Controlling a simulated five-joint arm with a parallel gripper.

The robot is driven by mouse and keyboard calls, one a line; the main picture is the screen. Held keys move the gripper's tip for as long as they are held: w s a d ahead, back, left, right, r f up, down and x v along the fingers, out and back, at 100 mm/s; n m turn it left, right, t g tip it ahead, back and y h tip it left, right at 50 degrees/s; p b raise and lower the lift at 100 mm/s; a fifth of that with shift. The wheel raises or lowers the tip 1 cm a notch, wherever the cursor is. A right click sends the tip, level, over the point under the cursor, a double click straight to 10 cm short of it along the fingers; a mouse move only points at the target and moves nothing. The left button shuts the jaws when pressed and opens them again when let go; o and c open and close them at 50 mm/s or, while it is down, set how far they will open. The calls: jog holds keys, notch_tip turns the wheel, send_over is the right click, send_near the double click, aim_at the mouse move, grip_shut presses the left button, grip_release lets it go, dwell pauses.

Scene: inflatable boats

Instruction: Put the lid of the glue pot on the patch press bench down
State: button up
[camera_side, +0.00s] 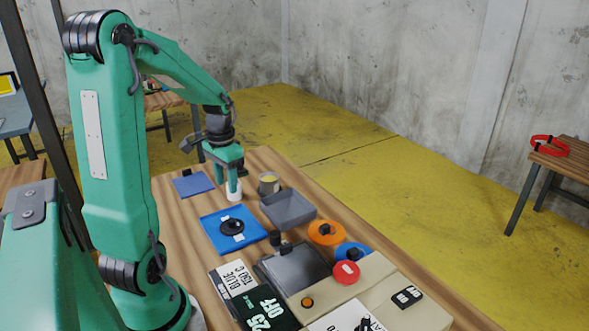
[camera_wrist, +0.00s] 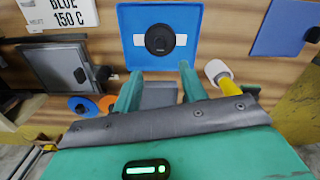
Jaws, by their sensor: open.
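The white cylinder (camera_wrist: 217,70) is right of the fingers there, beside a yellow piece (camera_wrist: 230,87) partly hidden by my gripper.
A blue plate with a black disc (camera_side: 213,219) lies in front of my gripper; the grey tray (camera_side: 288,208) is to its right. A blue panel (camera_side: 193,183) lies left. The press (camera_side: 375,290), orange disc (camera_side: 325,239) and red disc (camera_side: 346,273) crowd the near end.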

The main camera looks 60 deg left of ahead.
dwell(0.3)
jog(key=s+d+r+m+t, duration=0.1)
jog(key=d+r, duration=0.4)
jog(key=d, duration=0.6)
jog(key=s+d+r+m+t, duration=0.1)
jog(key=d+r+t, duration=0.3)
jog(key=d, duration=0.8)
jog(key=shift+s+d+r+m+t, duration=0.3)
jog(key=shift+s+r, duration=0.25)
jog(key=shift+r, duration=0.35)
